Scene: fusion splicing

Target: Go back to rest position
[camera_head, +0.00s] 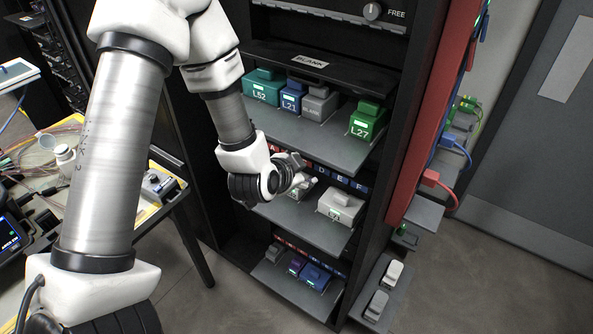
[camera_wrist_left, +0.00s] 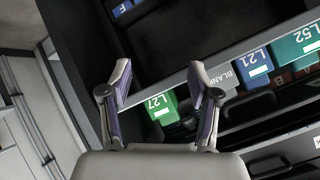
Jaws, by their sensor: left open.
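My left gripper (camera_head: 294,176) reaches in from the upper left, in front of the rack's middle shelf. In the left wrist view the left gripper (camera_wrist_left: 160,82) has its two fingers spread apart with nothing held between them. Behind the fingers, that view shows the green L27 module (camera_wrist_left: 160,108) and a dark shelf. In the head view the green L27 module (camera_head: 364,122) sits at the right of the upper shelf. The gripper is below that shelf and partly hides a pale module on the middle shelf. My right gripper is not in view.
The upper shelf (camera_head: 335,150) also holds teal L52 (camera_head: 262,86), blue L21 (camera_head: 291,97) and a grey module (camera_head: 318,103). A white module (camera_head: 341,207) is on the middle shelf. Small modules sit on the bottom shelf (camera_head: 270,274). A cluttered workbench stands left; open floor lies right.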

